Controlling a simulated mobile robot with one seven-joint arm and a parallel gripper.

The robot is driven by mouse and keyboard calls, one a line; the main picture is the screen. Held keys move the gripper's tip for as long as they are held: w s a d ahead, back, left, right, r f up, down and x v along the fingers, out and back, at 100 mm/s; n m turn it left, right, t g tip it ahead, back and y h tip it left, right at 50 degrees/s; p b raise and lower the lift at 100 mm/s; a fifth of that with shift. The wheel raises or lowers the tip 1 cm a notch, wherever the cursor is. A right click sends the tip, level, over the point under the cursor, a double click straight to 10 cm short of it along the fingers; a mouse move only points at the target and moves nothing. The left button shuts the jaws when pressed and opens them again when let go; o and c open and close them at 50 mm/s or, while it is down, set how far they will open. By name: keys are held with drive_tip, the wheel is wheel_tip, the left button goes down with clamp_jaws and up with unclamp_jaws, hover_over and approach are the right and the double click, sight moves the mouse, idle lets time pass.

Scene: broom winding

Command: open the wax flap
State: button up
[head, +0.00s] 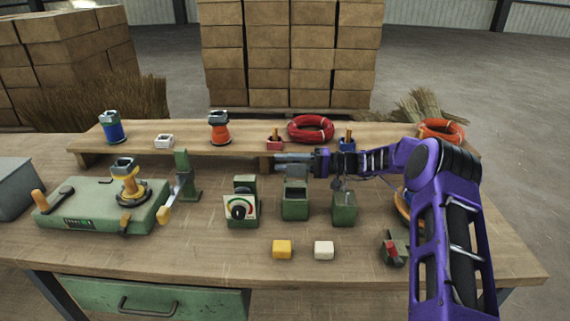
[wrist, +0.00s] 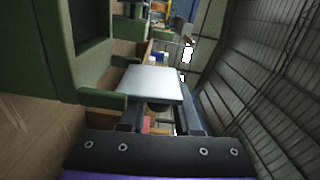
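The wax box is probably the small green box (head: 295,207) in the middle of the bench. It has a grey top and an upright green part (head: 297,171) at its back; I cannot tell whether that part is the flap. My gripper (head: 277,158) reaches in from the right, with its grey fingers pointing left at the height of that part's upper edge. In the wrist view, a pale grey plate (wrist: 152,83) lies at the finger ends and hides them. I cannot tell whether the fingers touch or grip anything.
A green box with a dial (head: 240,208) stands to the left and another green box (head: 344,208) to the right. Yellow (head: 282,249) and white (head: 324,250) blocks lie in front. A raised shelf (head: 180,140) behind carries spools and a red coil (head: 311,128).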

drive_tip(key=shift+o, duration=1.4)
drive_tip(key=shift+r, duration=0.1)
wheel_tip(320, 180, up, 10)
drive_tip(key=p, duration=0.1)
